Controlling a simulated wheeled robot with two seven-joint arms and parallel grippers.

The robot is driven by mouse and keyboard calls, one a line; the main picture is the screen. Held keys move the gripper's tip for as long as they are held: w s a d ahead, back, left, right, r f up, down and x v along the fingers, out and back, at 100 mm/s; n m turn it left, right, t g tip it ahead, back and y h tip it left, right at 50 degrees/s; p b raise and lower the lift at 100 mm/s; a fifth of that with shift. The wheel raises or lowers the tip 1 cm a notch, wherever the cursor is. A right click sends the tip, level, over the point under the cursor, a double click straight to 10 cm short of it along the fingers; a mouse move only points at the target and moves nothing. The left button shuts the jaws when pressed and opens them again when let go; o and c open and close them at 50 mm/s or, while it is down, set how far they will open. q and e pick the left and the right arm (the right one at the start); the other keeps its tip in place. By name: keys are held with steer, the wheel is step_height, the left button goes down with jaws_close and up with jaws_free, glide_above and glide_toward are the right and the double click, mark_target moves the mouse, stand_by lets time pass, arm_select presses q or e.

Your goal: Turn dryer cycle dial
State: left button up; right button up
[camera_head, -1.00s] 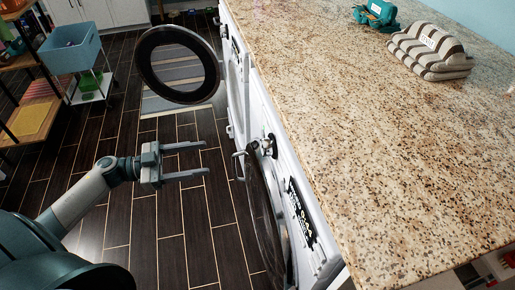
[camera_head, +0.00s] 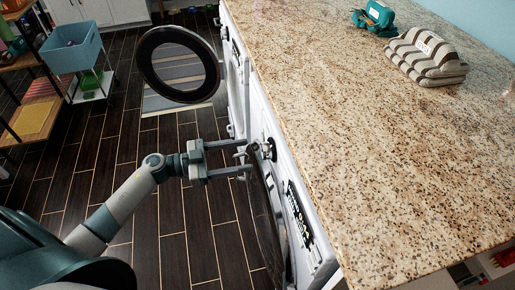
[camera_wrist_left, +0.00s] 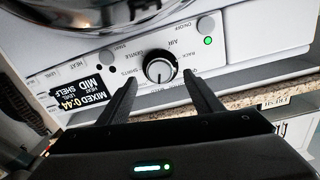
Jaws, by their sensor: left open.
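In the head view the dial (camera_head: 268,149) sticks out of the near machine's front. My left gripper (camera_head: 249,156) is open and empty, its fingers reaching toward the panel just left of the dial. In the left wrist view the two fingertips (camera_wrist_left: 161,79) lie on either side of the dial, below its centre. I cannot tell whether they touch it. My right gripper is not in view.
The near machine's round door (camera_head: 265,225) stands below the panel, and the far machine's round door (camera_head: 178,64) hangs open over the floor. A granite counter (camera_head: 370,150) runs above the machines. A blue bin (camera_head: 75,50) stands far left.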

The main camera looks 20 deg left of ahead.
mark_target(267, 151)
arm_select(q)
steer(key=p+x, duration=0.1)
steer(key=x, duration=0.4)
steer(key=shift+w+d, duration=0.15)
steer(key=shift+d, duration=0.1)
steer(key=c, duration=1.1)
